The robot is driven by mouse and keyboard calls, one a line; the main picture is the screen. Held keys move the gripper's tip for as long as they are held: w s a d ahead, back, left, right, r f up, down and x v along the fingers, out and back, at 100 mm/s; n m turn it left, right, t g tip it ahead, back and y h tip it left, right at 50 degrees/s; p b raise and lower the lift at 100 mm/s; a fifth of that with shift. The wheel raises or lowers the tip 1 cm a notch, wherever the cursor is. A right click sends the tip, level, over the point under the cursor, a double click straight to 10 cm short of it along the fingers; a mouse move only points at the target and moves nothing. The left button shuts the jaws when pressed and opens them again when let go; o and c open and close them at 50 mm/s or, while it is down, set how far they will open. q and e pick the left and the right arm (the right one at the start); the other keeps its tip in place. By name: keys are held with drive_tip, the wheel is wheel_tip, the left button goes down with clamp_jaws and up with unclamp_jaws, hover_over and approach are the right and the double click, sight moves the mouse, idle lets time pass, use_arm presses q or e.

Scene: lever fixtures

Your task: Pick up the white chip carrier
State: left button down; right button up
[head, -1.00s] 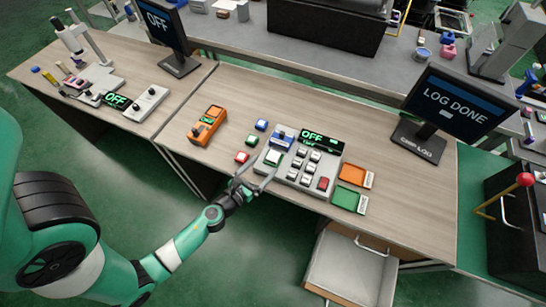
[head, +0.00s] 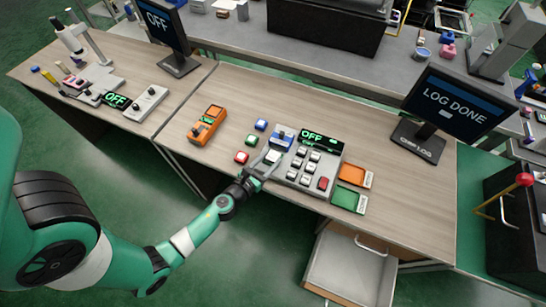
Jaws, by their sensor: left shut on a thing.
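The white chip carrier (head: 272,157) is a small pale block with a greenish top at the left front of the grey control panel, below a blue-topped unit (head: 281,138). My left gripper (head: 268,162) reaches in from the front edge of the table, with its fingers on either side of the carrier. It is shut on the carrier, which is still at the panel; whether it is clear of the surface cannot be told. The fingers partly hide the carrier. My right gripper is not in view.
The grey panel (head: 293,173) has several white keys, a red key (head: 323,183) and an "OFF" display. Red (head: 241,157), green (head: 251,140) and blue (head: 261,125) blocks lie left of it. An open drawer (head: 345,270) sticks out in front.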

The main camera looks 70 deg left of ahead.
sight(269, 166)
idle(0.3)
use_arm(q)
drive_tip(key=shift+r+p, duration=0.45)
drive_tip(key=shift+p, duration=0.05)
drive_tip(key=r+p, duration=0.4)
drive_tip(key=shift+s+d, duration=0.15)
drive_tip(key=shift+d, duration=0.25)
drive_tip(key=s+d+r+p, duration=0.5)
drive_tip(key=d+r, duration=0.3)
drive_tip(key=d, duration=0.3)
drive_tip(key=shift+s+d, duration=0.4)
drive_tip(key=shift+s, duration=0.05)
